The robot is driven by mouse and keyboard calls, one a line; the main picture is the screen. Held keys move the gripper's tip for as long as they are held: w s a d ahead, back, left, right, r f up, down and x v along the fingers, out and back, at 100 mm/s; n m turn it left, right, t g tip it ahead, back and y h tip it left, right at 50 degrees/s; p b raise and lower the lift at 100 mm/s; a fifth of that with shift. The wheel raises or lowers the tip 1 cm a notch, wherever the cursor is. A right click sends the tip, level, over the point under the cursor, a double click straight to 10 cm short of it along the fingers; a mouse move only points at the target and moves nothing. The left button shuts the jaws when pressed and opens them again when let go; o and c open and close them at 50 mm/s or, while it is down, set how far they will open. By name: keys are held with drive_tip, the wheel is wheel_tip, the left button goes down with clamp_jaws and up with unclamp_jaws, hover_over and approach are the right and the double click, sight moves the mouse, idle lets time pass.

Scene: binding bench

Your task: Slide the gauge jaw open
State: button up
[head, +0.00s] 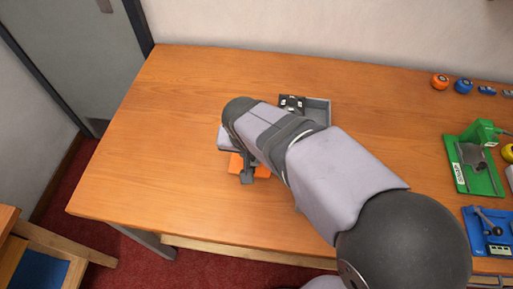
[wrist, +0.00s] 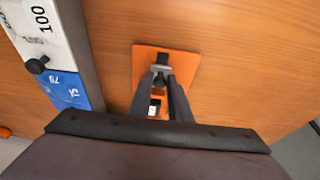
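In the wrist view, a small gauge stands on an orange base plate (wrist: 189,62). A grey jaw piece (wrist: 160,69) with a dark part behind it shows at the fingertips. A small white window shows on the orange body lower down between the fingers. My gripper (wrist: 161,77) points down at the gauge, with one dark finger on each side of the grey piece. I cannot tell whether the fingers touch or grip it. In the head view, my gripper (head: 247,177) is over the orange base (head: 236,164), and my arm hides most of the gauge.
A board with white and blue bands, numbers and a black knob (wrist: 37,65) lies left in the wrist view. A grey tray (head: 318,112) stands behind my arm. A green device (head: 472,170) and a blue device (head: 488,230) stand right. The table's left side is clear.

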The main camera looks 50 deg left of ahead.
drive_tip(key=shift+o, duration=0.4)
drive_tip(key=shift+r, duration=0.15)
drive_tip(key=shift+r+p, duration=2.35)
drive_tip(key=shift+r, duration=0.55)
drive_tip(key=shift+r+p, duration=1.6)
drive_tip(key=shift+r, duration=0.45)
